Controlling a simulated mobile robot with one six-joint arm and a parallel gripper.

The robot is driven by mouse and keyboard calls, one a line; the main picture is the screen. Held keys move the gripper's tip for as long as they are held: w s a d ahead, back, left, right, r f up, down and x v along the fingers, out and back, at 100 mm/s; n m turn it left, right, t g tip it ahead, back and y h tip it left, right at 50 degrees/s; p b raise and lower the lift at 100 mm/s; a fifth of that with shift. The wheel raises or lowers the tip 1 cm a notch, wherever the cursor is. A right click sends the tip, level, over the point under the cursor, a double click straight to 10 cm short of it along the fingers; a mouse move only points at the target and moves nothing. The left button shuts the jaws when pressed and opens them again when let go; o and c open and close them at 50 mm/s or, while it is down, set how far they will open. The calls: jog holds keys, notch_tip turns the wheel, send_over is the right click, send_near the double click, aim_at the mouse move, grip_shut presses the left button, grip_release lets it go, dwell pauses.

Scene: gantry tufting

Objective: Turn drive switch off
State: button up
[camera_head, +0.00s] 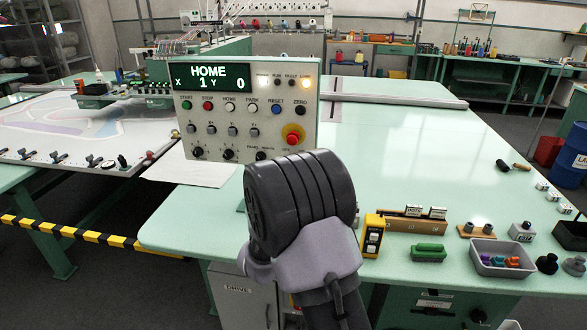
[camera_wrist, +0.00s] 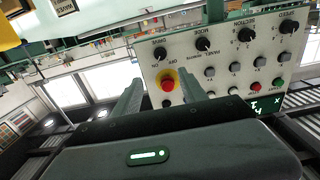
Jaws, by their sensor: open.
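The control panel (camera_head: 225,140) stands on the pale green table. The wrist view shows its face upside down (camera_wrist: 222,75). There the black drive knob (camera_wrist: 160,53) sits in a row of knobs, with OFF and ON marked beside it; which mark it points to I cannot tell. In the head view my arm hides this knob. My gripper (camera_wrist: 162,78) is open and empty, its fingers apart on either side of the red emergency stop (camera_wrist: 168,85) in the picture. Contact is not visible. In the head view the fingertips are hidden behind my dark wrist.
The emergency stop also shows in the head view (camera_head: 293,134). The panel display (camera_head: 210,77) reads HOME. A cabinet labelled DRIVE (camera_head: 240,305) stands under the table. A yellow button box (camera_head: 373,240) and a grey tray (camera_head: 500,258) lie right of my arm. The table's middle is clear.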

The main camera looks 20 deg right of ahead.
jog(key=b+x, duration=0.1)
jog(key=x, duration=1.4)
jog(key=shift+b, duration=0.35)
jog(key=shift+c, duration=0.2)
grip_shut()
